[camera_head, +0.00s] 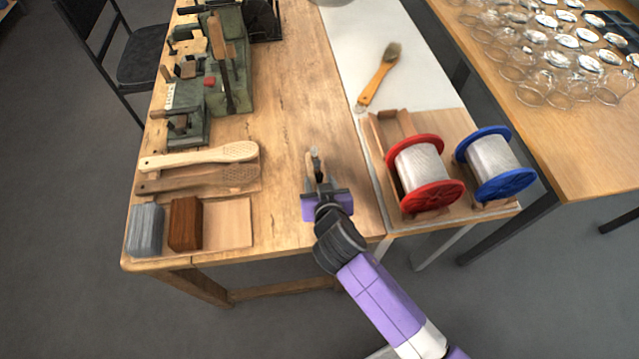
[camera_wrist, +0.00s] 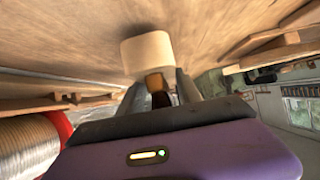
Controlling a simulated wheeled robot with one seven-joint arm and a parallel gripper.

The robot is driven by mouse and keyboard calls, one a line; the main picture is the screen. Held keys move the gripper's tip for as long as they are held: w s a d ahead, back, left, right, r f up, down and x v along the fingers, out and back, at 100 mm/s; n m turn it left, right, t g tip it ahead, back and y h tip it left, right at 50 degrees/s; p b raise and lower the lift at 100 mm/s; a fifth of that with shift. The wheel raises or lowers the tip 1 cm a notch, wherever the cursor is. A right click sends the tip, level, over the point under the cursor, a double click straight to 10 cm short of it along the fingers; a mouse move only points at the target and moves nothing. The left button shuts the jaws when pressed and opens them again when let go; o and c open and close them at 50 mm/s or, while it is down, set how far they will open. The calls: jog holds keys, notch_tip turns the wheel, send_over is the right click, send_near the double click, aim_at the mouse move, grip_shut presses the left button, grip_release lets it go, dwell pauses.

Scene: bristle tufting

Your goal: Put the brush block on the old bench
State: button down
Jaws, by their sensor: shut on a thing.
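The old bench (camera_head: 290,90) is the worn wooden table in the middle of the head view. My gripper (camera_head: 316,168) is over its right front part, near the seam with the white-topped table. In the wrist view my gripper (camera_wrist: 160,88) is shut on a pale, cream block (camera_wrist: 147,54), which I take to be the brush block. Its end sticks out beyond the fingertips, facing the wood surface. In the head view the block is mostly hidden by the fingers. I cannot tell whether it touches the bench.
A grey block (camera_head: 146,229) and a brown block (camera_head: 185,223) stand on a board at the front left. Two paddle-shaped brush bodies (camera_head: 200,156) lie behind them. A green machine (camera_head: 229,65) stands farther back. Red (camera_head: 425,172) and blue (camera_head: 496,163) spools stand at right. Bench around my gripper is clear.

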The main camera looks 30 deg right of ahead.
jog(key=shift+f, duration=0.4)
jog(key=shift+f, duration=0.1)
jog(key=c, duration=0.8)
grip_release()
jog(key=shift+s+a+r, duration=0.1)
jog(key=shift+s+r, duration=0.1)
jog(key=shift+s, duration=0.1)
jog(key=b+v, duration=0.1)
jog(key=v, duration=1)
jog(key=shift+s+a+r, duration=0.1)
jog(key=shift+r, duration=0.05)
